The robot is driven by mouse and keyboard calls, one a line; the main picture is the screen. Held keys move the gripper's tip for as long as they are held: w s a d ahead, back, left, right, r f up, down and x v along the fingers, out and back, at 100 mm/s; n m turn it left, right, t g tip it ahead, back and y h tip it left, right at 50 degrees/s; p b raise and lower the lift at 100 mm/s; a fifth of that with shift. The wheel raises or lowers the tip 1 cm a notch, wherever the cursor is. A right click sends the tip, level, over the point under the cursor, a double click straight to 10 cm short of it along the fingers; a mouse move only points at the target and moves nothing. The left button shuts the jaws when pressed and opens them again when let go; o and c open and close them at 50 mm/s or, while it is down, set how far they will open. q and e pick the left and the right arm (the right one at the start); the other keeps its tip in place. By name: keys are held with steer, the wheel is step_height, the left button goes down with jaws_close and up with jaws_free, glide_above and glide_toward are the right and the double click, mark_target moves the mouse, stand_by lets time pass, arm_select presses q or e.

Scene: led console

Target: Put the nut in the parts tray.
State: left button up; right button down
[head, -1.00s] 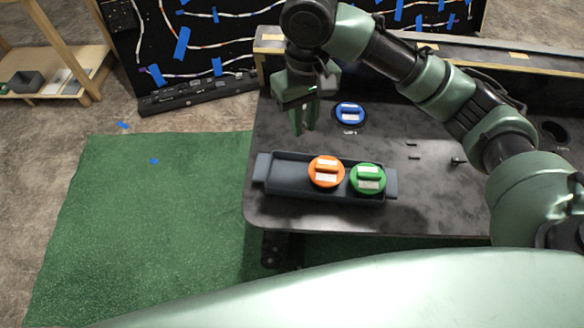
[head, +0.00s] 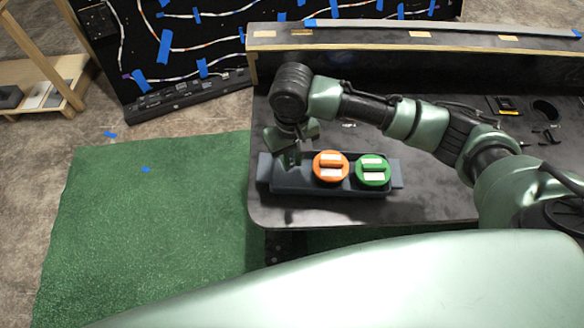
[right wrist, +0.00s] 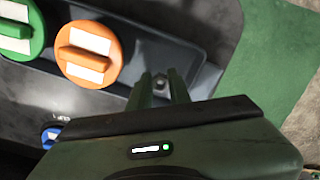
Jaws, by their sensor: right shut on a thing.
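The parts tray (head: 322,187) is a long dark grey tray near the front edge of the table, and it also shows in the right wrist view (right wrist: 205,79). My right gripper (head: 290,160) points down over the tray's left end. In the right wrist view, its fingers (right wrist: 160,88) are shut on the nut (right wrist: 160,82), a small grey piece at the fingertips. I cannot tell whether the nut touches the tray floor. My left gripper is not in view.
An orange round piece (head: 331,166) and a green round piece (head: 373,170) sit in the tray, right of my gripper. A blue round piece (right wrist: 50,136) shows in the right wrist view. The tray's left part is otherwise free.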

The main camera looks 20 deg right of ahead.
mark_target(292, 164)
steer(key=shift+f, duration=2.35)
steer(key=shift+f, duration=0.1)
steer(key=c, duration=1.3)
jaws_free()
steer(key=shift+r, duration=0.2)
step_height(292, 164, up, 12)
steer(key=shift+f, duration=0.1)
steer(key=shift+a, duration=0.1)
